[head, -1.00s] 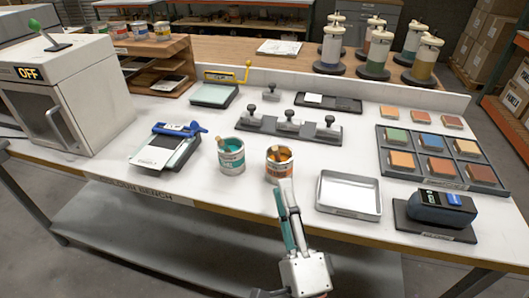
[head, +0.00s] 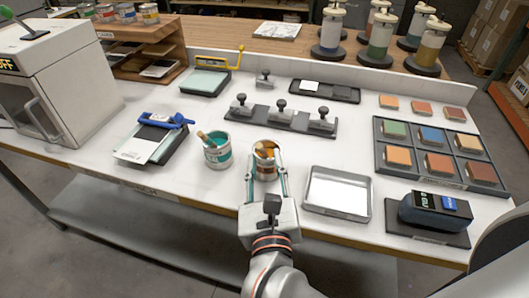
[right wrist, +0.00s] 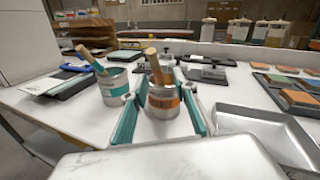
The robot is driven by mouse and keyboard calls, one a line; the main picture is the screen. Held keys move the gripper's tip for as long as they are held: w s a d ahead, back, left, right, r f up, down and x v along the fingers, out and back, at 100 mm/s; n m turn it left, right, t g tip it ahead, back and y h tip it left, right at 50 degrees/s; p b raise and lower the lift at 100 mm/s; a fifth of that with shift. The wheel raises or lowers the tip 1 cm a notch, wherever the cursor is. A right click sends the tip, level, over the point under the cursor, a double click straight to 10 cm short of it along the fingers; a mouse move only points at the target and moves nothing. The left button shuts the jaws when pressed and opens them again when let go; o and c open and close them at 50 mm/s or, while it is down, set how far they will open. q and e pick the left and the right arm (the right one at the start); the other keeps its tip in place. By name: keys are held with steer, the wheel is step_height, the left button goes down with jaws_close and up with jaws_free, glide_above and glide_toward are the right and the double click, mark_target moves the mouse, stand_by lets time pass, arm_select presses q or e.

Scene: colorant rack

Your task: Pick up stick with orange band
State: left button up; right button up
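A wooden stick (head: 261,151) leans in an open paint can with an orange label (head: 265,171). A second wooden stick (head: 204,137) stands in a teal-labelled can (head: 217,154) to the left. My right gripper (head: 267,174) is open, with its teal-padded fingers on either side of the orange can. In the right wrist view the fingers (right wrist: 160,112) flank that can, and the stick rises between them. My left gripper is not in view.
A metal tray (head: 338,207) sits just right of my right gripper. A dark fixture with several knobs (head: 280,122) lies behind the cans. A blue-handled device on a pad (head: 153,138) lies left, and a dark meter (head: 435,211) stands right.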

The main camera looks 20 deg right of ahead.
mark_target(263, 154)
steer(key=x, duration=0.3)
steer(key=shift+w, duration=0.35)
jaws_close()
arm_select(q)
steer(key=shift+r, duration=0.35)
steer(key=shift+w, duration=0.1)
arm_select(e)
steer(key=shift+r, duration=0.1)
step_height(263, 154, up, 7)
steer(key=p, duration=0.6)
steer(key=shift+p, duration=0.4)
step_height(263, 154, up, 2)
steer(key=shift+r+p, duration=0.1)
steer(key=shift+p, duration=0.35)
steer(key=shift+a+r, duration=0.1)
steer(key=shift+r, duration=0.55)
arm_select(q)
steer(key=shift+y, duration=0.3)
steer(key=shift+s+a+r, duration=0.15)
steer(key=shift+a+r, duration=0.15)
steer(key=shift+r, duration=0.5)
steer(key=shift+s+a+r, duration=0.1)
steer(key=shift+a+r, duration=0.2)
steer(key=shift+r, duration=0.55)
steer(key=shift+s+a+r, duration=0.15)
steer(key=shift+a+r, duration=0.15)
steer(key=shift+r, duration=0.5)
arm_select(e)
steer(key=shift+r, duration=0.9)
